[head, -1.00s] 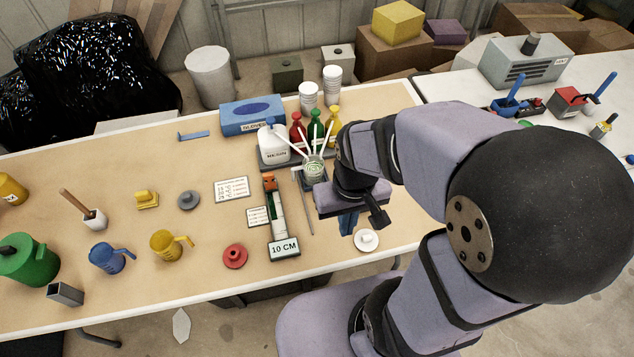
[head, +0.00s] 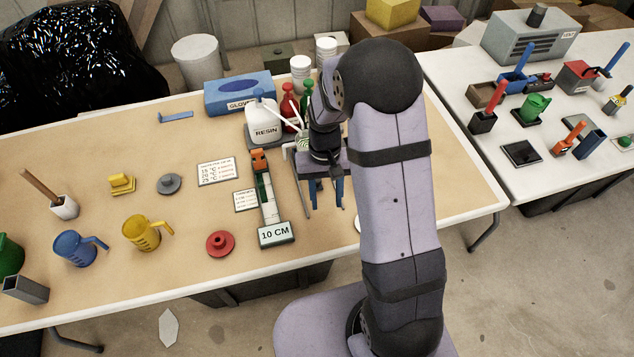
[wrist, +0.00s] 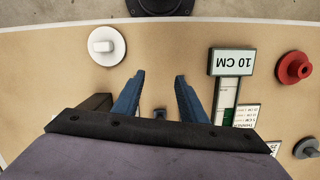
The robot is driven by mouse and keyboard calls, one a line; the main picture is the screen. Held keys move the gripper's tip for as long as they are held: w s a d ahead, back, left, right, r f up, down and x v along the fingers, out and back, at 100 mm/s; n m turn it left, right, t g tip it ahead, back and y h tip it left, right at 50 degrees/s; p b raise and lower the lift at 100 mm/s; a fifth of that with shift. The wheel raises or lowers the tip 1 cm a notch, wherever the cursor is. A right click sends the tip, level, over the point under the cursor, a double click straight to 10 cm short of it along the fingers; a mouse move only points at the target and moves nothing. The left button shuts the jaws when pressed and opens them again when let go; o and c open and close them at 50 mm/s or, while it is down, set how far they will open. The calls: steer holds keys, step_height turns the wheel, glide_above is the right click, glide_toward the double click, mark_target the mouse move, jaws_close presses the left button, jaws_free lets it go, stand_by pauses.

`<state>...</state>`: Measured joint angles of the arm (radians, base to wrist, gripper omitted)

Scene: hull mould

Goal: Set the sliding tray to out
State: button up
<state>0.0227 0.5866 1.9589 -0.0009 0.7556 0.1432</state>
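My gripper (head: 327,208) points down over the table, right of the device marked 10 CM (head: 275,234). Its two blue fingers are apart, with nothing held between the tips (wrist: 160,76) in the wrist view. A small dark blue piece (wrist: 160,113) shows between the fingers, further back. A dark block (wrist: 97,103) is partly hidden behind the left finger. I cannot tell for certain which thing is the sliding tray; my arm and gripper cover part of this area.
A white knobbed disc (wrist: 106,46) lies near the table's front edge. A red knobbed disc (head: 220,243) lies left of the 10 CM device. The resin jug (head: 263,120) and bottles stand behind. A thin rod lies just left of the fingers.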

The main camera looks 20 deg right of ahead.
steer(key=w+r+m, duration=0.1)
steer(key=w, duration=0.2)
steer(key=w+r+m+t, duration=0.1)
steer(key=w+r, duration=0.1)
steer(key=w, duration=0.1)
steer(key=w+r+m+t, duration=0.1)
steer(key=w+m, duration=0.1)
steer(key=w, duration=0.2)
steer(key=shift+d+r, duration=0.1)
steer(key=shift+r, duration=0.15)
steer(key=m, duration=0.3)
steer(key=shift+s, duration=0.35)
steer(key=shift+f+p, duration=0.95)
steer(key=shift+f, duration=2.75)
jaws_close()
